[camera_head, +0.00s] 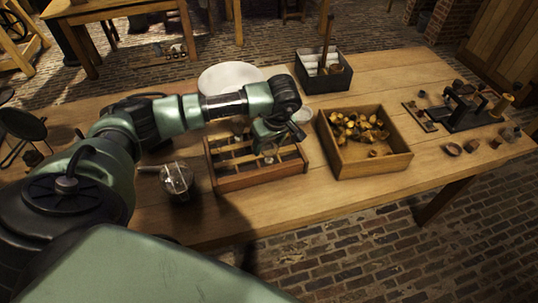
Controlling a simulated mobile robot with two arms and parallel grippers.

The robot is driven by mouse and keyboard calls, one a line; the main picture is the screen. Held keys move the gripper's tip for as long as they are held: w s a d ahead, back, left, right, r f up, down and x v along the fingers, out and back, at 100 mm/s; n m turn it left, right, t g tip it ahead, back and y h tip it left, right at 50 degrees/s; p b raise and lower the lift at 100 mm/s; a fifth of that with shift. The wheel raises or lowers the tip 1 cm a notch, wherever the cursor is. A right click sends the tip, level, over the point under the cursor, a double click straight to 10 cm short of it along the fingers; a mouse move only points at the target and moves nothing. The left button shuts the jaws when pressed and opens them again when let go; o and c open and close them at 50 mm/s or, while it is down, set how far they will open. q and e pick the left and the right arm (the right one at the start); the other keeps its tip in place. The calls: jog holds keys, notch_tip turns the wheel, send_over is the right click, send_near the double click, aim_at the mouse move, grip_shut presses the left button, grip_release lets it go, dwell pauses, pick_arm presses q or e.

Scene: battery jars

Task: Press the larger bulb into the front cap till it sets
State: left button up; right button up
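My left arm reaches in from the left, and its gripper (271,148) is low over the divided wooden tray (262,182), pointing down. The fingers are small and dark here, and I cannot tell whether they are open or shut. A small pale, glassy thing (268,159) shows at the fingertips; I cannot tell whether it is held or lies in the tray. It may be a bulb, but its size against other bulbs is unclear. I cannot pick out the front cap; part of the tray is hidden by my gripper. My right gripper is not in view.
An open wooden box (399,159) of brass pieces stands right of the tray. A glass jar (176,181) stands to its left, a white plate (229,77) behind. A dark bin (337,78) is at the back. A dark fixture (466,112) and small parts are far right.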

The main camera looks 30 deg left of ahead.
pick_arm(q)
jog(key=shift+o, duration=1.3)
jog(key=shift+w, duration=0.1)
jog(key=b+v, duration=0.2)
jog(key=v, duration=0.4)
jog(key=shift+r, duration=0.15)
jog(key=shift+d+r, duration=0.15)
jog(key=shift+r, duration=0.5)
